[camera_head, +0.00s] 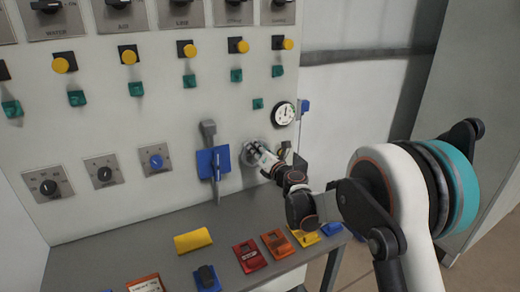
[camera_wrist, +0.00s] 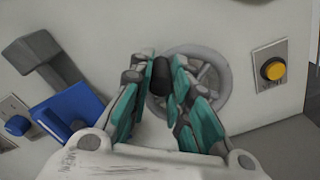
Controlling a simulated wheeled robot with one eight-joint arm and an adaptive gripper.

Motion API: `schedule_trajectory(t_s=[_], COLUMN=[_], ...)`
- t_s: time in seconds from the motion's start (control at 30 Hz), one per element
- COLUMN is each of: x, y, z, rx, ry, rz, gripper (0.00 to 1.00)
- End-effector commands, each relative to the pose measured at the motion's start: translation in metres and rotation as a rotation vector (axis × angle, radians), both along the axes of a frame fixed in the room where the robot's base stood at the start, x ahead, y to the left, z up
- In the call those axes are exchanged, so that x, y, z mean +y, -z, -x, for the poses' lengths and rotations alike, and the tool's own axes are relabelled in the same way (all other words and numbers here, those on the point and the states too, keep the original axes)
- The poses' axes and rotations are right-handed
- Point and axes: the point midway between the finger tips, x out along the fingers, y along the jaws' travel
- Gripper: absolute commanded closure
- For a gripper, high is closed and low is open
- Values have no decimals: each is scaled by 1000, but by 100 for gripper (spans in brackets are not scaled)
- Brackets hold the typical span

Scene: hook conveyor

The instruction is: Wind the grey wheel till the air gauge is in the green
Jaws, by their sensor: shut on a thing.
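The grey wheel (camera_wrist: 219,79) is mounted on the panel face in the wrist view, with spokes and a dark handle knob (camera_wrist: 161,76) at its left side. My gripper (camera_wrist: 160,84) has its teal-padded fingers on both sides of this knob and is shut on it. In the head view my gripper (camera_head: 255,150) is at the panel and covers most of the wheel. The round air gauge (camera_head: 283,114) is above and to the right of the wheel. It has a white face and dark rim; its needle and any green band are too small to read.
Left of the wheel is a blue box with a grey lever (camera_head: 208,135), close to my gripper. A yellow button (camera_wrist: 273,69) is at the right in the wrist view. A grey shelf (camera_head: 150,239) with coloured blocks runs below. Several knobs and switches fill the panel's left.

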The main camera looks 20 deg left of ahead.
Motion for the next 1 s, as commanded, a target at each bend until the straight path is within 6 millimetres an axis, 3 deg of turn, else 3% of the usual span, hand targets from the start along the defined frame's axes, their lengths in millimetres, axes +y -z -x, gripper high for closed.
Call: schedule_trajectory(t_s=[0.73, 0.77, 0.83, 1.0], x=[2, 2, 2, 2], y=[2, 2, 2, 2], z=[3, 3, 3, 3], rx=[-67, -67, -67, -66], ry=[2, 2, 2, 1], rz=[57, 57, 57, 56], gripper=[100, 78, 63, 63])
